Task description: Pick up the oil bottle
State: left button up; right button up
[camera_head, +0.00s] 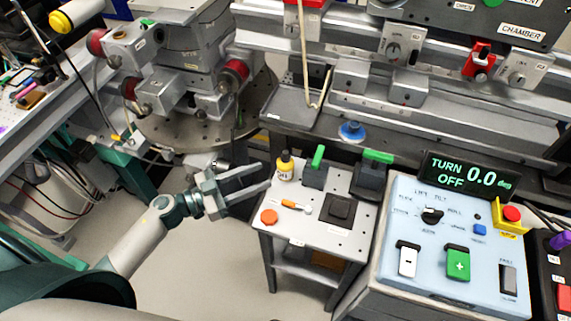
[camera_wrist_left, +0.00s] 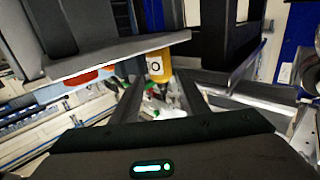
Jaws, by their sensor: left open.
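I cannot tell the exact gap. My right gripper is not in view.
Beside the bottle on the table are green-handled dark blocks (camera_head: 314,172), an orange disc (camera_head: 269,216), an orange-handled tool (camera_head: 295,206) and a black square pad (camera_head: 341,209). A control box (camera_head: 400,230) stands at right. Open floor lies left of the table.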

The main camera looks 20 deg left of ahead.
aim_at(278, 169)
pick_arm(q)
jog(key=shift+x, duration=1.9)
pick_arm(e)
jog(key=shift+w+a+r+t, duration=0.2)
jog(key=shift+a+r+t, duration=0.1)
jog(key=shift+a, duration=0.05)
pick_arm(q)
jog(key=shift+w+d+r+p, duration=0.1)
jog(key=shift+w+d+p, duration=0.25)
jog(key=x, duration=0.3)
jog(key=shift+r+p, duration=0.1)
jog(key=shift+p, duration=0.25)
jog(key=shift+w+d, duration=0.45)
jog(key=shift+d, duration=0.05)
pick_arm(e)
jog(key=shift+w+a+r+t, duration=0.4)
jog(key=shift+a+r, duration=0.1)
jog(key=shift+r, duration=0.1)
pick_arm(q)
jog(key=c, duration=0.8)
